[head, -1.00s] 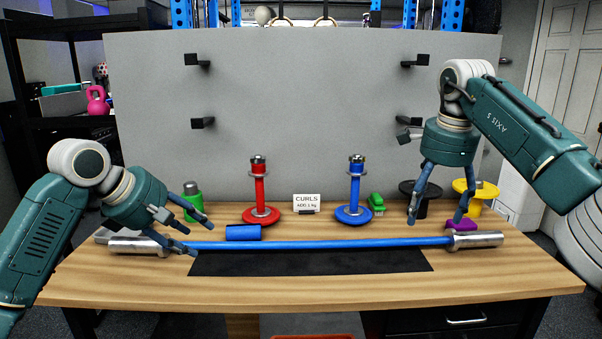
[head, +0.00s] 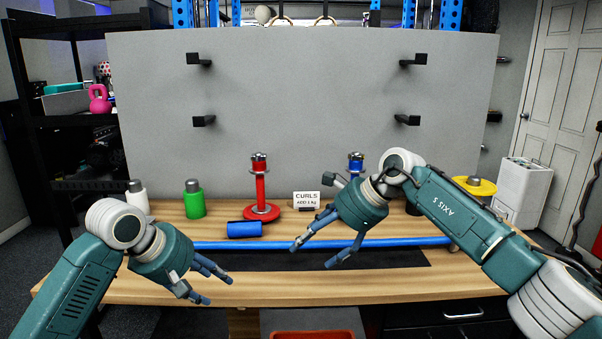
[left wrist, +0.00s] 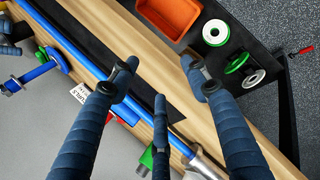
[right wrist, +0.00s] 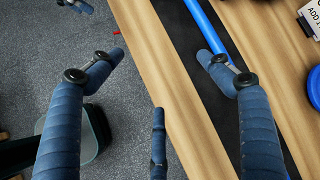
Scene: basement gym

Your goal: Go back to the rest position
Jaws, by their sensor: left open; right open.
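My left gripper (head: 218,290) is open and empty over the front left of the wooden table; its spread fingers also show in the left wrist view (left wrist: 160,68). My right gripper (head: 313,256) is open and empty, its fingers in front of the blue bar near the middle in the head view. It also shows open in the right wrist view (right wrist: 158,60). The blue bar (head: 280,244) lies across the table; my arms hide its ends in the head view. No object is between the fingers of either gripper.
A black mat (head: 400,258) lies along the table front (head: 100,287). An orange bin (head: 312,336) is below the front edge.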

